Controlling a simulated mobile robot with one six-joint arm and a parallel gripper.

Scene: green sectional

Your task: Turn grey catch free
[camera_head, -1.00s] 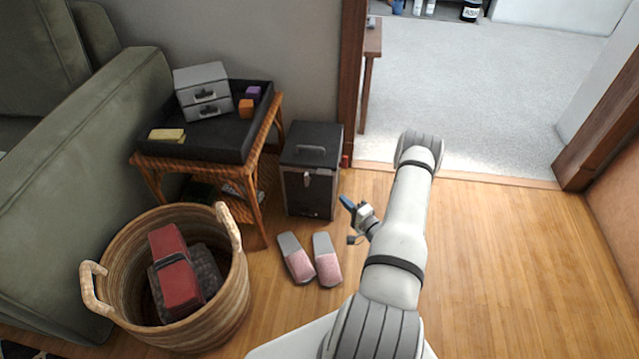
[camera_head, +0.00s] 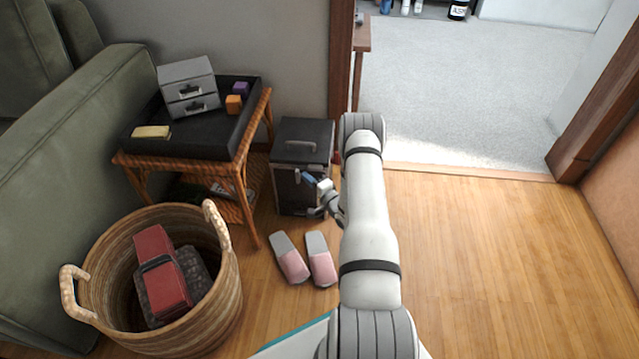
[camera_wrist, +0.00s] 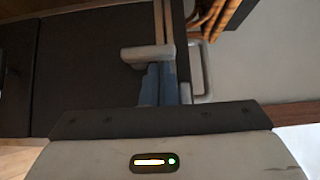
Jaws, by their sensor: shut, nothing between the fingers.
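The black box (camera_head: 303,150) stands on the floor beside the side table, its carrying handle (camera_head: 301,147) on top. A grey catch (camera_wrist: 146,54) with a short bar shows on the box in the wrist view. In the head view my gripper hides most of the catch area. My gripper (camera_head: 306,178) is in front of the box's front face. In the wrist view its blue fingers (camera_wrist: 159,80) are together and empty, with their tips at the catch bar. I cannot tell whether they touch it.
A side table with a black tray (camera_head: 150,142) holds a small grey drawer unit (camera_head: 189,88) and blocks. Pink slippers (camera_head: 320,262) lie before the box. A wicker basket (camera_head: 222,300) with red items stands front left. The wooden floor at right (camera_head: 480,270) is clear.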

